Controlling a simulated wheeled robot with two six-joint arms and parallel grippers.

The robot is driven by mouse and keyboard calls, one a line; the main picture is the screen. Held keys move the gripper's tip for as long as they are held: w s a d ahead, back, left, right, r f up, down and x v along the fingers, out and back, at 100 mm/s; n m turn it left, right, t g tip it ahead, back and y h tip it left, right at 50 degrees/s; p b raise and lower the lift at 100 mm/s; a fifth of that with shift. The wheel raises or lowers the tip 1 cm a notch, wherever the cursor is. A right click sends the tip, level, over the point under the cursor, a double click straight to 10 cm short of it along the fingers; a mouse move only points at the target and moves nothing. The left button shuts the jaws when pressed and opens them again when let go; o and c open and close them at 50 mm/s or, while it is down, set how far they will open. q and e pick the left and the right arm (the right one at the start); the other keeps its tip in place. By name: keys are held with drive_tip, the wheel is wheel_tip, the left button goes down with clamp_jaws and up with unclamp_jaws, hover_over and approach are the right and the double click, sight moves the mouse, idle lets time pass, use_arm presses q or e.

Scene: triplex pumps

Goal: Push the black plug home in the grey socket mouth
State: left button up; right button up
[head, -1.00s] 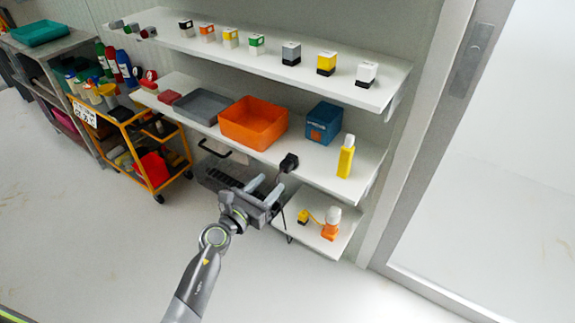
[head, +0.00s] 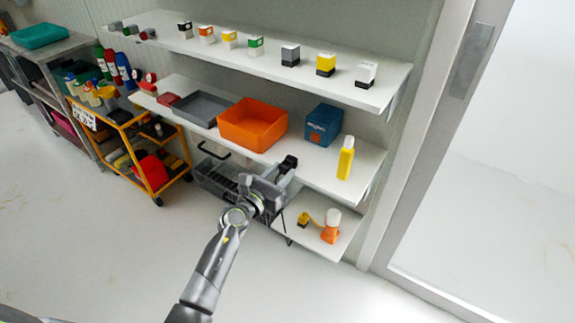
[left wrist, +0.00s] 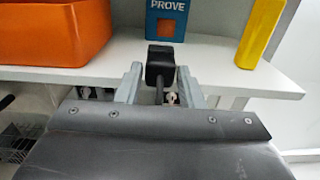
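The black plug (head: 288,162) is at the front edge of the middle shelf. In the left wrist view the plug (left wrist: 160,63) is a dark block with a dark stem or cable running down from it. My left gripper (head: 279,175) is at the shelf edge beside the plug. In the left wrist view its two fingers (left wrist: 160,82) are apart, one on each side of the plug, with narrow gaps showing. I cannot make out the grey socket mouth in either view. My right gripper is not in view.
An orange bin (head: 252,125), a blue box (head: 323,125) and a yellow bottle (head: 346,158) stand on the middle shelf (head: 310,170). A wire basket (head: 217,180) is below it. The lower shelf (head: 318,243) holds an orange-and-white item (head: 331,226). The floor in front is clear.

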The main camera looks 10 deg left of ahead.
use_arm(q)
drive_tip(key=c, duration=0.5)
drive_tip(key=shift+p+v, duration=0.5)
drive_tip(key=shift+v, duration=2)
drive_tip(key=shift+c, duration=0.2)
